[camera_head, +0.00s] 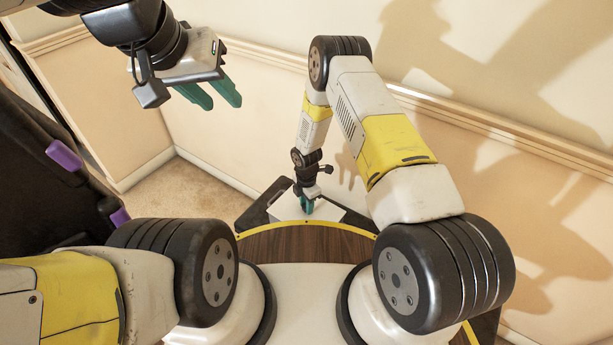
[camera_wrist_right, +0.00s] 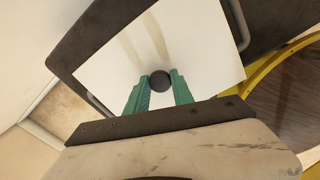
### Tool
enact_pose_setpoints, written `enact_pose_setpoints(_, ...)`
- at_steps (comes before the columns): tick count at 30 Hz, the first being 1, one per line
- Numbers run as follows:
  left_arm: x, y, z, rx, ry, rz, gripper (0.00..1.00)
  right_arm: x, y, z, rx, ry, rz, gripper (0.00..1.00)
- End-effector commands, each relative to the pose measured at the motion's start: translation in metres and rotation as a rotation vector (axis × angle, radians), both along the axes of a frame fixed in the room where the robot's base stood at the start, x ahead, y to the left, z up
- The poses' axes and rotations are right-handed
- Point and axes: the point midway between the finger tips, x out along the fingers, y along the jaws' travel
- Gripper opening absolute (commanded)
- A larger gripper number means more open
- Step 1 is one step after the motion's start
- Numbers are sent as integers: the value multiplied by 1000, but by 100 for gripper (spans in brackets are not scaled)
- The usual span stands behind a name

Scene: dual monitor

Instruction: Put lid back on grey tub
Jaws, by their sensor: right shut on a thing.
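The lid is a flat white rectangle (camera_wrist_right: 130,50) with a round dark knob (camera_wrist_right: 158,81). In the head view, part of the white lid (camera_head: 328,212) shows below my right gripper. My right gripper (camera_head: 307,206) points down and is shut on the knob, with its green fingers (camera_wrist_right: 159,88) on either side of it. Grey bar handles (camera_wrist_right: 240,22) stick out past the lid's edges. The tub's body is hidden under the lid, so I cannot tell whether the lid rests on it. My left gripper (camera_head: 222,104) is raised at the upper left, empty, with its fingers apart.
A dark surface (camera_wrist_right: 85,40) lies around the lid. A wooden surface with a yellow rim (camera_head: 300,243) is between it and me. A wall (camera_head: 240,130) stands close behind. A dark object with purple parts (camera_head: 65,156) is at the left, with carpet (camera_head: 185,192) beside it.

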Motion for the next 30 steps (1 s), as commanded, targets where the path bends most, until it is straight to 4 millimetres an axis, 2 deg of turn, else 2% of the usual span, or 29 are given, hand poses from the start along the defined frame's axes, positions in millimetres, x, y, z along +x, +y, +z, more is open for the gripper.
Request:
enact_pose_setpoints(1, 0, 0, 0, 0, 0, 0, 36, 0, 0, 0, 0, 0, 0, 34)
enact_pose_setpoints(3, 0, 0, 0, 0, 0, 0, 36, 0, 0, 0, 0, 0, 0, 48)
enact_pose_setpoints(4, 0, 0, 0, 0, 0, 0, 36, 0, 0, 0, 0, 0, 0, 50)
enact_pose_setpoints(12, 0, 0, 0, 0, 0, 0, 36, 0, 0, 0, 0, 0, 0, 50)
enact_pose_setpoints(16, 0, 0, 0, 0, 0, 0, 36, 1, 0, 7, 0, -1, 1, 50)
enact_pose_setpoints(20, 0, 0, 0, 0, 0, 0, 36, 2, 0, 28, 1, -3, 1, 50)
enact_pose_setpoints(30, 0, 0, 0, 0, 0, 0, 36, 1, 0, 102, 2, -3, 1, 50)
